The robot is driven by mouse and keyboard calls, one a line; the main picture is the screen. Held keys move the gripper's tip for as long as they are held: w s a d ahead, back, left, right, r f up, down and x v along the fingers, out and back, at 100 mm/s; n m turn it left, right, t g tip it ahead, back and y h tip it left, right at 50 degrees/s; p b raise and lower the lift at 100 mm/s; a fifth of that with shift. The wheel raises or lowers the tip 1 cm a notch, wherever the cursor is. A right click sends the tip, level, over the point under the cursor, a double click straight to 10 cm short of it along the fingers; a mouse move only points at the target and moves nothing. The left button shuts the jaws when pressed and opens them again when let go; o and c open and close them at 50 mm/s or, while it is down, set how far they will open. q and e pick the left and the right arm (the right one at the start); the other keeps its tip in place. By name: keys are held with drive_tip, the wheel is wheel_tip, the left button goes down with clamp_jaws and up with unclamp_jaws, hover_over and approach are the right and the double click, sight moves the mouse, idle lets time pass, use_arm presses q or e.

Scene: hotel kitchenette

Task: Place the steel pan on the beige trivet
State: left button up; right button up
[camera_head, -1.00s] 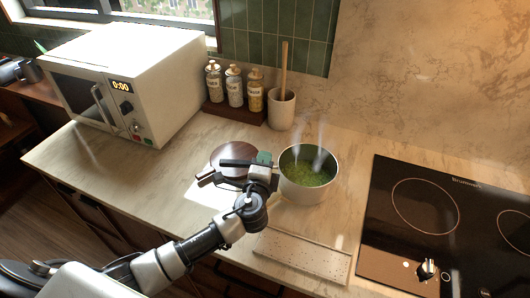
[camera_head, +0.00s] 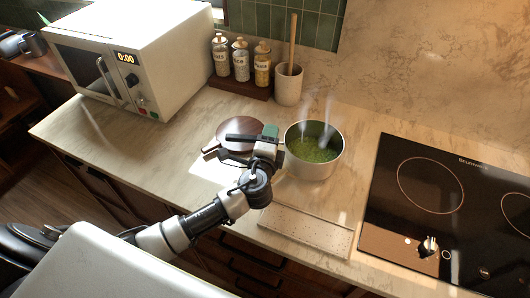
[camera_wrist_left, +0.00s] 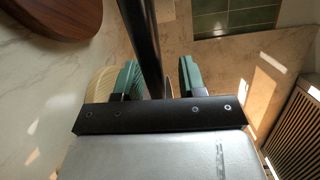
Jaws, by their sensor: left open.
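The steel pan (camera_head: 322,171), filled with steaming green food, stands upright on the counter left of the cooktop. Its dark handle (camera_head: 238,137) appears to point left, over the brown board. My left gripper (camera_head: 267,140) is at the pan's left side, with its green-tipped fingers open. In the left wrist view, a dark bar, apparently this handle (camera_wrist_left: 143,40), runs between the fingertips (camera_wrist_left: 158,80), with gaps on both sides. A pale speckled rectangular slab (camera_head: 305,230), probably the beige trivet, lies flat and empty at the counter's front. My right gripper is out of view.
A brown round board (camera_head: 233,130) lies left of the pan. Spice jars (camera_head: 241,60) and a utensil crock (camera_head: 288,86) stand behind. A white microwave (camera_head: 165,45) is at left, a black cooktop (camera_head: 395,235) at right. The left counter is clear.

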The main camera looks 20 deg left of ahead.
use_arm(q)
drive_tip(key=s, duration=0.3)
drive_tip(key=s+d+b, duration=0.1)
drive_tip(key=s, duration=0.2)
drive_tip(key=s+d+b, duration=0.1)
drive_tip(key=s, duration=0.3)
drive_tip(key=shift+s+r, duration=0.1)
drive_tip(key=shift+s, duration=0.5)
